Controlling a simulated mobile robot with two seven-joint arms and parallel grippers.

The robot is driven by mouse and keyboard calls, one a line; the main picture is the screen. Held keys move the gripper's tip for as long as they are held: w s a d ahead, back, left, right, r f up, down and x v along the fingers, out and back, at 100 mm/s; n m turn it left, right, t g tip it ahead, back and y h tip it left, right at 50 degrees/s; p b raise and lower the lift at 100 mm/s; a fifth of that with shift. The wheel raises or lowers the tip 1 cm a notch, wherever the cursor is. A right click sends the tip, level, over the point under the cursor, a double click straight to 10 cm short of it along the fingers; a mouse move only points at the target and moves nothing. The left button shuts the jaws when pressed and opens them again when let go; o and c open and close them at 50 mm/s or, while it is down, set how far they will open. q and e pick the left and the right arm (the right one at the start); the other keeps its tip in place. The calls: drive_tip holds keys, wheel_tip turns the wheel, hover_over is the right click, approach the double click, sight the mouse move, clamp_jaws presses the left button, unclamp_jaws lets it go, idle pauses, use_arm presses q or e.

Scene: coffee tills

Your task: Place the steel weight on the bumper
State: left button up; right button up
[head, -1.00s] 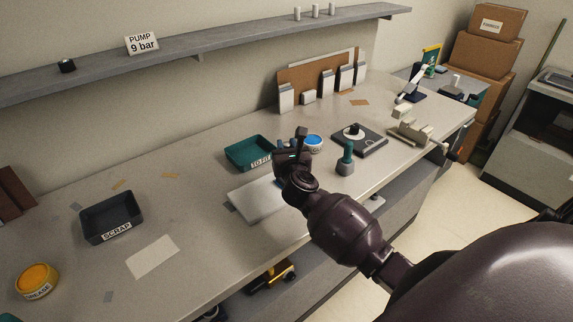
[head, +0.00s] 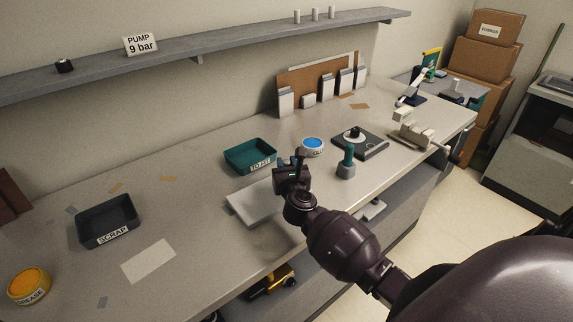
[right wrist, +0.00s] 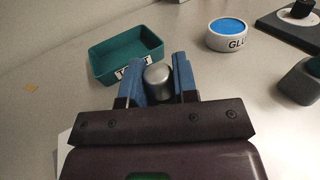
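A grey metal cylinder, which looks like the steel weight (right wrist: 157,82), sits between the blue fingers of my right gripper (right wrist: 160,74) in the right wrist view. The fingers are close against it on both sides. In the head view my right gripper (head: 290,165) is over the far right part of a pale flat slab (head: 250,209), and the weight is hidden or too small to make out there. Nothing is labelled as the bumper, and I cannot tell which thing it is. My left gripper is out of view.
A green tray (head: 240,162), a blue-topped tub (head: 312,146), a green-handled tool (head: 346,166) and a dark plate with a knob (head: 372,148) stand near the right gripper. The scrap tray (head: 88,238) is at left.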

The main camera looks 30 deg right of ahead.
drive_tip(key=o, duration=0.4)
drive_tip(key=shift+c, duration=0.2)
drive_tip(key=shift+r, duration=0.3)
drive_tip(key=v, duration=1)
drive_tip(key=shift+s+a+f, duration=0.15)
drive_tip(key=shift+s+a, duration=0.05)
drive_tip(key=shift+s, duration=0.15)
drive_tip(key=shift+s+a, duration=0.25)
drive_tip(key=shift+s, duration=0.3)
